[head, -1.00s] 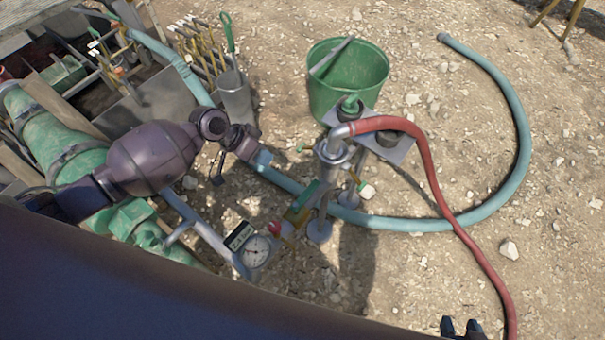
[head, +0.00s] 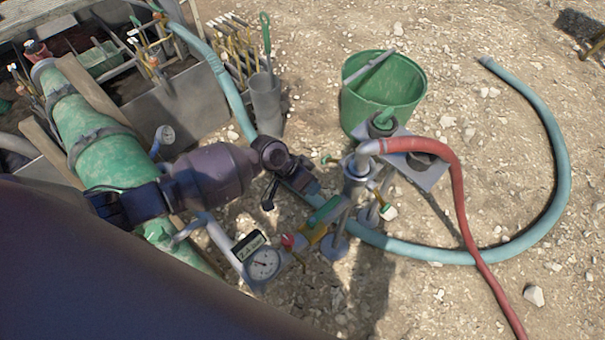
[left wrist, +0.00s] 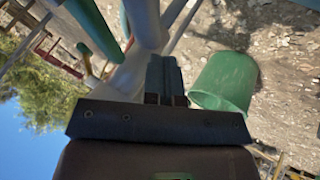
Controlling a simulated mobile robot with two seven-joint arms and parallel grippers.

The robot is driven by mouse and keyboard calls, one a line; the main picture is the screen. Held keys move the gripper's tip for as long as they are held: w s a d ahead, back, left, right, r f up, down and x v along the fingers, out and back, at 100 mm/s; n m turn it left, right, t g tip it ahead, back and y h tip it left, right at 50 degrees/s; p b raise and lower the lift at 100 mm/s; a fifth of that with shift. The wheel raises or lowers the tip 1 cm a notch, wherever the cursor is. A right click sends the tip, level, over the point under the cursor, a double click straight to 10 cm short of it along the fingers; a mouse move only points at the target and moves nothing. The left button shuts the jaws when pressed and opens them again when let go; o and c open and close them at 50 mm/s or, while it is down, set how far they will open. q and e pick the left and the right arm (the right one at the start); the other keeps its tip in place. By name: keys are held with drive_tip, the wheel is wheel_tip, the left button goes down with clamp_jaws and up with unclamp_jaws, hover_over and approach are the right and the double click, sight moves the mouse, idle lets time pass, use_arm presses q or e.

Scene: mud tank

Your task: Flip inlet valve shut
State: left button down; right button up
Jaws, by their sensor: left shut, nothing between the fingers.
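A metal pump manifold (head: 357,170) stands on the ground with a red hose on top. A valve with a green and yellow handle (head: 322,216) sits low on its pipe, by a red knob (head: 289,240). A small green-tipped lever (head: 328,160) and a yellow lever (head: 380,197) are also on the manifold. I cannot tell which is the inlet valve. My left gripper (head: 312,187) is just left of the manifold, above the blue hose, shut and empty. In the left wrist view its fingers (left wrist: 165,78) are together, before grey pipes. My right gripper is out of view.
A green bucket (head: 383,95) stands behind the manifold and shows in the left wrist view (left wrist: 226,82). A pressure gauge (head: 263,263) is at front. The red hose (head: 457,190) and blue hose (head: 560,150) cross the ground at right. A grey tool cylinder (head: 266,105) stands behind my arm.

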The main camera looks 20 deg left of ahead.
sight(324, 211)
use_arm(q)
drive_tip(key=d, duration=0.1)
drive_tip(key=s+d, duration=0.1)
drive_tip(key=d, duration=0.1)
drive_tip(key=shift+s+r, duration=0.15)
drive_tip(key=shift+r, duration=0.1)
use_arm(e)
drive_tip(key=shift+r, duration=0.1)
use_arm(q)
drive_tip(key=shift+d, duration=0.1)
drive_tip(key=shift+f+m, duration=0.1)
drive_tip(key=shift+m, duration=0.2)
